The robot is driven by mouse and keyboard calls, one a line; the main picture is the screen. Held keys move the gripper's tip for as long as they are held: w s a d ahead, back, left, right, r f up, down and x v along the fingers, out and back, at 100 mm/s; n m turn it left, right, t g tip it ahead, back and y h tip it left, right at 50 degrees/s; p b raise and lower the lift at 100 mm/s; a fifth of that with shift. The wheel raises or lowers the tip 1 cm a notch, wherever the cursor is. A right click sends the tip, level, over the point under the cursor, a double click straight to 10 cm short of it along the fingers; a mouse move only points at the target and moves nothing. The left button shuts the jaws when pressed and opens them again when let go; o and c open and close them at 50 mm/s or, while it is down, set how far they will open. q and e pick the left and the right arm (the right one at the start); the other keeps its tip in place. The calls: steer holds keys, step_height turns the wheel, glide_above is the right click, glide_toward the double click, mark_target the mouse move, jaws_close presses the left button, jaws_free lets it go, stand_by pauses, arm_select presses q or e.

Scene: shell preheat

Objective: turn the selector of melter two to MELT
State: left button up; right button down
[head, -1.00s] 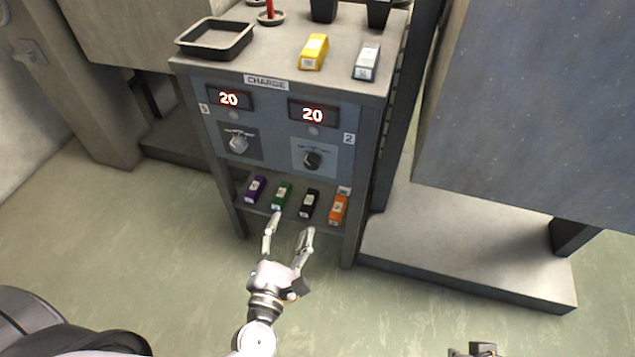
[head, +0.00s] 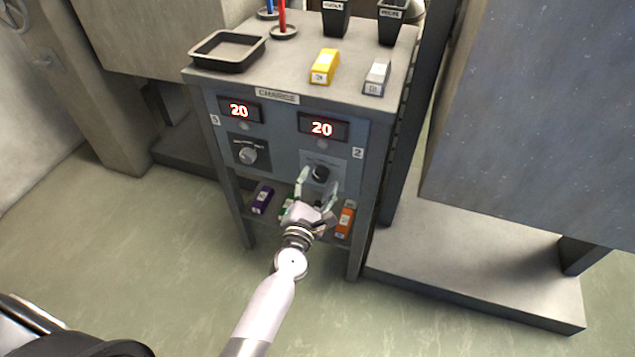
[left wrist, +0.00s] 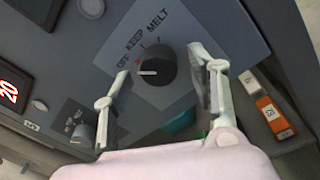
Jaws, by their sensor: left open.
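Melter two's selector is a black round knob (head: 320,174) on the right half of the grey cabinet front, beside the label "2". In the left wrist view the knob (left wrist: 155,67) sits on a plate marked OFF, KEEP and MELT; its white line points toward OFF. My left gripper (head: 317,182) is open just in front of the knob. In the left wrist view its fingers (left wrist: 160,75) stand on either side of the knob, apart from it. The display (head: 322,128) above reads 20. My right gripper cannot be made out.
On the lower shelf are a purple block (head: 262,200) and an orange block (head: 345,221). The cabinet top holds a black tray (head: 228,52), a yellow block (head: 324,66) and a grey block (head: 376,77).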

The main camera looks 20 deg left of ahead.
arm_select(q)
steer(key=shift+w, duration=0.3)
steer(key=shift+c, duration=0.5)
steer(key=c, duration=1.1)
